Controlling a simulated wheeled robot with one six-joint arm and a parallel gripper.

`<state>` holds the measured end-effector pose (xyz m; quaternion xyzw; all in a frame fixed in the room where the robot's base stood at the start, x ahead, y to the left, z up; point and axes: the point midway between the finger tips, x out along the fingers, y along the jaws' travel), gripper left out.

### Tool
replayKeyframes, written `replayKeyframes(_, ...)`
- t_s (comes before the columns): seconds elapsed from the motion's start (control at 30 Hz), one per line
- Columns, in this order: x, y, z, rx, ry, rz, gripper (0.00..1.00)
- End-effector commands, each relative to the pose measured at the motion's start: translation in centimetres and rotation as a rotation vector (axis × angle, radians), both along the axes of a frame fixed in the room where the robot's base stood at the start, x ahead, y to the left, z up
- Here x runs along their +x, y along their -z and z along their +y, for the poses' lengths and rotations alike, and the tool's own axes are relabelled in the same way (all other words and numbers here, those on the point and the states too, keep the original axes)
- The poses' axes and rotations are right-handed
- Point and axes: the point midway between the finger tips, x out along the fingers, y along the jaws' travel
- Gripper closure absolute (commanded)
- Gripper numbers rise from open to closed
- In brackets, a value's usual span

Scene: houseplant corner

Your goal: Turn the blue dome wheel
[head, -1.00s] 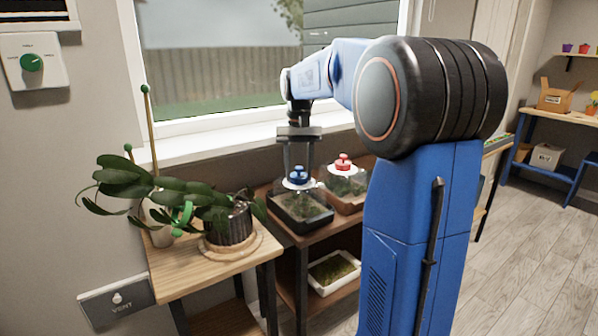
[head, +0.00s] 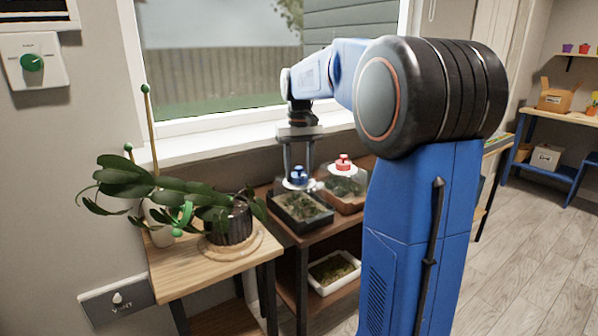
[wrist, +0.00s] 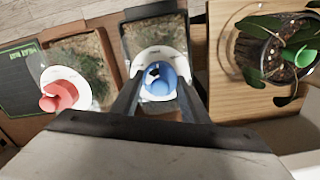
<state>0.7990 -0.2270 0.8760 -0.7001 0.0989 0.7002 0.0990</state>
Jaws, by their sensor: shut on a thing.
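The blue dome wheel (head: 298,174) sits on a white round disc on top of a clear dome over a dark tray (head: 318,226) with green plants. My gripper (head: 298,168) points straight down from above, with a finger on either side of the wheel, shut on it. In the wrist view the lobed blue wheel (wrist: 158,78) lies between the two fingertips of my gripper (wrist: 157,88). The fingers partly cover the white disc.
A red wheel (head: 343,162) on a neighbouring dome stands close to the right. A leafy plant in a dark pot (head: 228,222) stands on a wooden table (head: 205,265) to the left. The window sill (head: 185,139) runs behind. A white tray (head: 335,272) is on the lower shelf.

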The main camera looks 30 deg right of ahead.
Motion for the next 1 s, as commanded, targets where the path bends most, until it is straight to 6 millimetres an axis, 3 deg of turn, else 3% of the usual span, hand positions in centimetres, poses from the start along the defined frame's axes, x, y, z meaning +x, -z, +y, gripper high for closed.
replayKeyframes(0.57,0.00,-0.01,0.00,0.000,-0.016,0.000,0.82)
replayKeyframes(0.6,0.00,-0.01,0.00,0.000,-0.016,0.000,0.52)
replayKeyframes(0.67,0.00,-0.01,0.00,0.000,-0.016,0.000,0.40)
replayKeyframes(1.0,0.02,-0.22,-0.01,0.000,-0.016,-0.001,0.40)
